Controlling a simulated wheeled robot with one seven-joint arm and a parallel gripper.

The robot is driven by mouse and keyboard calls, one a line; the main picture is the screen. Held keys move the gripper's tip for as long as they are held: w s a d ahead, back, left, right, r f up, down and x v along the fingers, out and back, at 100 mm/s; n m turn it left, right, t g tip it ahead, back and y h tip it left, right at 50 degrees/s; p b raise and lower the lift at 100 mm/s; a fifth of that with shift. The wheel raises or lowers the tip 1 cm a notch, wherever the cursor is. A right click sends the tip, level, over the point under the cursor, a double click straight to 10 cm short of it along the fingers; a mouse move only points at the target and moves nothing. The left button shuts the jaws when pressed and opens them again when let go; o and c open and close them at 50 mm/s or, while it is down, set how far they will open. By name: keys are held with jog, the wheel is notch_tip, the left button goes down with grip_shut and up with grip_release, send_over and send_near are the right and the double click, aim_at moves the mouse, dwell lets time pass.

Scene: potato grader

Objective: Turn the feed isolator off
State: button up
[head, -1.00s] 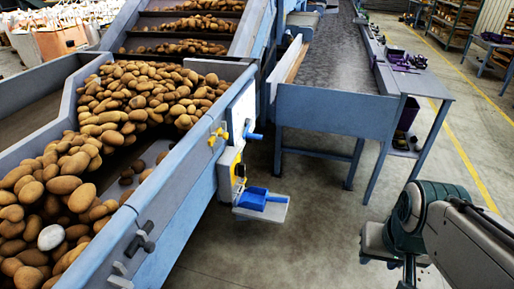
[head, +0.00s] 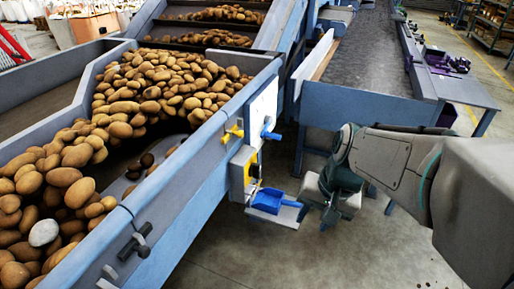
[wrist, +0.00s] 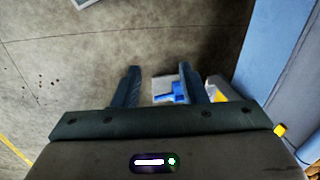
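The switch box with a yellow plate and a dark knob (head: 248,171), which looks like the isolator, is on the side of the blue grader frame in the head view. Its knob position is too small to read. My gripper (head: 326,213) is to the right of the box, apart from it and pointing down. In the wrist view, my gripper (wrist: 160,84) has its two fingers well apart with nothing held between them.
A blue scoop (head: 270,200) lies on a small ledge (head: 287,213) below the box. A yellow valve-like handle (head: 233,132) and a blue handle (head: 271,135) are above it. Potatoes (head: 150,95) fill the hopper. A conveyor (head: 360,104) stands behind my arm. Floor at front right is clear.

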jog(key=w+a+f+m+g+y+b, duration=0.1)
jog(key=w+a+f+m+y+b, duration=0.15)
jog(key=w, duration=0.25)
jog(key=w+a+f+m+g+y+b, duration=0.1)
jog(key=w+f+m+y, duration=0.2)
jog(key=w+f, duration=0.15)
jog(key=m+t+y+b, duration=0.6)
jog(key=m+t+y, duration=0.25)
jog(key=m, duration=0.55)
send_near(256, 171)
jog(key=w+x, duration=0.1)
jog(key=x, duration=0.6)
jog(key=shift+r, duration=0.4)
jog(key=shift+n+g, duration=0.25)
grip_shut()
